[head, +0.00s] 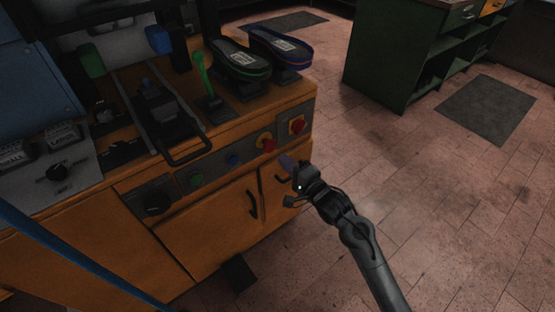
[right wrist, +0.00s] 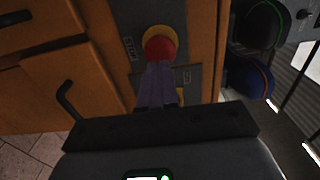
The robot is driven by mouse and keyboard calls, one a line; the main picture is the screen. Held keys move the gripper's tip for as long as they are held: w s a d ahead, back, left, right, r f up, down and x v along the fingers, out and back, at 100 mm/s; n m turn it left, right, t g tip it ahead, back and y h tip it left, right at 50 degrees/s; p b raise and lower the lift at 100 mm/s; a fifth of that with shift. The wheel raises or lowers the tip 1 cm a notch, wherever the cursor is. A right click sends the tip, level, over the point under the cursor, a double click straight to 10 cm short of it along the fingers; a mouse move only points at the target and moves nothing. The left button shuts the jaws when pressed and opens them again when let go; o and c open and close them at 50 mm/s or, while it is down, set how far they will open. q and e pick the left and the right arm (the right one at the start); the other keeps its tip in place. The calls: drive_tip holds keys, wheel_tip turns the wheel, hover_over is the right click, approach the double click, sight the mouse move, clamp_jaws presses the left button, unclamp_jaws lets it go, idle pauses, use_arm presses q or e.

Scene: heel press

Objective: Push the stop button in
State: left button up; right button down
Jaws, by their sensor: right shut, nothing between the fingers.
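The stop button is a red mushroom head on a round yellow collar (head: 266,143), on the grey front panel of the orange machine. In the right wrist view the red button (right wrist: 160,48) shows just beyond the fingertips, with a small label at its left. My right gripper (head: 286,162) is shut and empty, its purple fingers pointing at the panel, low and right of the button in the head view. In the right wrist view the fingers (right wrist: 157,82) reach up near the button's lower edge; whether they touch cannot be told. My left gripper is not in view.
A red switch on a yellow plate (head: 297,124) sits right of the button. A green button (head: 196,180) and a blue button (head: 233,160) are to the left. A door handle (head: 252,204) juts below. Shoe forms (head: 240,62) stand above.

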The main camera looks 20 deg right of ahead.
sight(271, 148)
drive_tip(key=b+x, duration=0.1)
drive_tip(key=x, duration=0.2)
drive_tip(key=shift+f+b, duration=0.15)
drive_tip(key=shift+b, duration=0.2)
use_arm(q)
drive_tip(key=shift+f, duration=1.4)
use_arm(e)
drive_tip(key=shift+w+a, duration=0.15)
drive_tip(key=shift+w, duration=0.35)
